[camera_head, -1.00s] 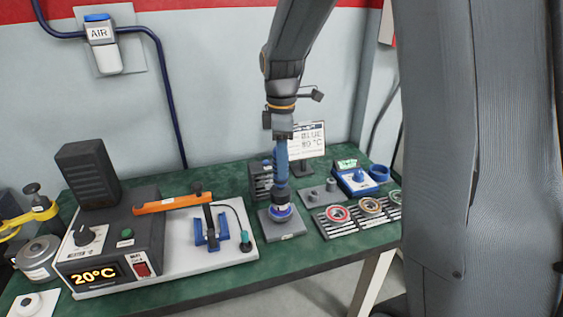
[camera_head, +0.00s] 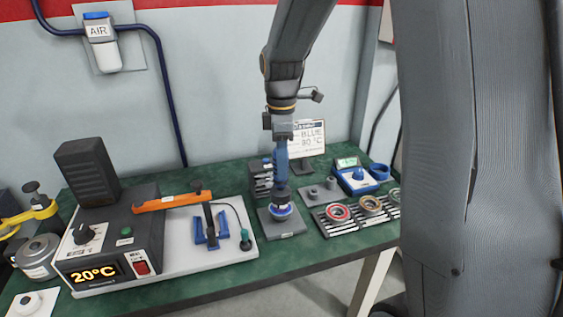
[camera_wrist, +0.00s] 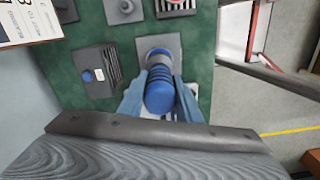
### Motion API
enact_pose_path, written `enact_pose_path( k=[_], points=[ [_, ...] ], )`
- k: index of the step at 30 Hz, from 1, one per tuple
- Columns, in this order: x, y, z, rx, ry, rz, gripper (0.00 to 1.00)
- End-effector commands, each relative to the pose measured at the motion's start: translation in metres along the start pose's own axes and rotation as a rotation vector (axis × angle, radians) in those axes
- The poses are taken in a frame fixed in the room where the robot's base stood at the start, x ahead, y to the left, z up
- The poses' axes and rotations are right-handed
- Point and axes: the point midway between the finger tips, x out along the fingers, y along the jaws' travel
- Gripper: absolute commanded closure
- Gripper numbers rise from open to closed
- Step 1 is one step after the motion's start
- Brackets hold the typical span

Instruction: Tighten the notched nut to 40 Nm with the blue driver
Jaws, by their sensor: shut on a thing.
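My gripper (camera_head: 281,184) is shut on the blue driver (camera_wrist: 160,92), with a finger on each side of its ribbed blue handle in the wrist view. In the head view the driver stands upright under my gripper. Its dark lower part meets a round blue-and-white piece (camera_head: 281,213) on a grey square plate (camera_head: 284,232). The notched nut cannot be made out; the driver and my gripper cover that spot. No torque reading shows.
Left of the plate is a heater unit reading 20°C (camera_head: 93,272) with an orange arm (camera_head: 166,203). A dark slotted block (camera_head: 261,180) stands close behind. To the right are a rack of coloured rings (camera_head: 337,213), a blue box (camera_head: 358,184) and a sign (camera_head: 308,140).

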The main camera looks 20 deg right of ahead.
Motion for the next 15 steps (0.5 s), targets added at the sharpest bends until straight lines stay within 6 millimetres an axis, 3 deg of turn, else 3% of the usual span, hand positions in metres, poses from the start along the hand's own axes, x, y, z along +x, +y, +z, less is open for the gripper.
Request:
enact_pose_path(
  k=[15],
  points=[
    [0.0058,0.0006,-0.0001,0.0,0.0,0.002,0.96]
  ],
)
